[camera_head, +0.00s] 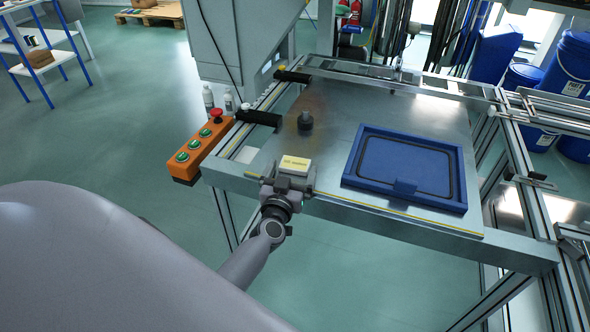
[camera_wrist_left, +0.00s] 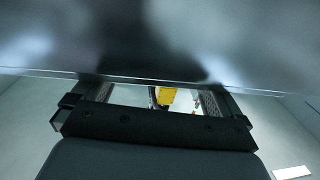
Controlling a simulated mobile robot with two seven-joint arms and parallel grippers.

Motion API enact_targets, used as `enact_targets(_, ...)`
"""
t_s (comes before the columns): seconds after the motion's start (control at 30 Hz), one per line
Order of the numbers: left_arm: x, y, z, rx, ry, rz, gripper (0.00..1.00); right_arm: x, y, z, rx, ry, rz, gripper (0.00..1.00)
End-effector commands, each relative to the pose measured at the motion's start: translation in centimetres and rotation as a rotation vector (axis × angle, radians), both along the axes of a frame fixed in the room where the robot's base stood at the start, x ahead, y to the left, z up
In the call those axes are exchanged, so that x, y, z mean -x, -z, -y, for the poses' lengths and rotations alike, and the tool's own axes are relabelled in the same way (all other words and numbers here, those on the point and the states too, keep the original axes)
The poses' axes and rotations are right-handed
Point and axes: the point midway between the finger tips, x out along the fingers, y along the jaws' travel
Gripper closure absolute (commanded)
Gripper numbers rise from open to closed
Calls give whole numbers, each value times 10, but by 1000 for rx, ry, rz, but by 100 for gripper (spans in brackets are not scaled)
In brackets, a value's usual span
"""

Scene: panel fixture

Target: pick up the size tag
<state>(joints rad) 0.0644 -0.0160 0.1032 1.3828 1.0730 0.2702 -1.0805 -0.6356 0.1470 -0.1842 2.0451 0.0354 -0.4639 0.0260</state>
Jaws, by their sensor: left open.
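A small cream and yellow tag with dark print (camera_head: 295,165) is at the near edge of the metal table, left of the blue tray. I take it to be the size tag. My left gripper (camera_head: 289,181) is open at that edge, with its fingers right at the tag, which shows just beyond and above them. I cannot tell whether they touch it. In the left wrist view a small yellow patch (camera_wrist_left: 166,96) shows between the fingers; I cannot tell whether it is the tag. My right gripper is in neither view.
The metal table (camera_head: 345,120) holds a blue tray (camera_head: 453,190) at the right and a dark round knob (camera_head: 305,121) behind the tag. An orange button box (camera_head: 200,150) stands at the left edge. Black clamps (camera_head: 258,118) sit behind. The table between knob and tray is clear.

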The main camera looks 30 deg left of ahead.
Motion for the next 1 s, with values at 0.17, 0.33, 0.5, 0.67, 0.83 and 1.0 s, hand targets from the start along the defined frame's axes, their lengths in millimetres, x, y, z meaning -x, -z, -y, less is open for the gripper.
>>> enact_targets(0.17, -17, 2, -6, 0, 0, 0, 0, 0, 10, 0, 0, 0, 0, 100)
enact_targets(0.33, -19, 0, -7, 0, 0, 0, 0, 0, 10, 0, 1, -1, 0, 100)
enact_targets(0.5, -18, 0, -7, 0, 0, 0, 20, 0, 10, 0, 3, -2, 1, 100)
enact_targets(0.67, -18, 0, -7, -1, 0, 0, 61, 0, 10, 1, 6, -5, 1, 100)
enact_targets(0.83, -18, 0, -7, -1, 0, 0, 62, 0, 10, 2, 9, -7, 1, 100)
enact_targets(1.0, -19, -4, -7, -1, 0, 0, 62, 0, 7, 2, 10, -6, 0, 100)
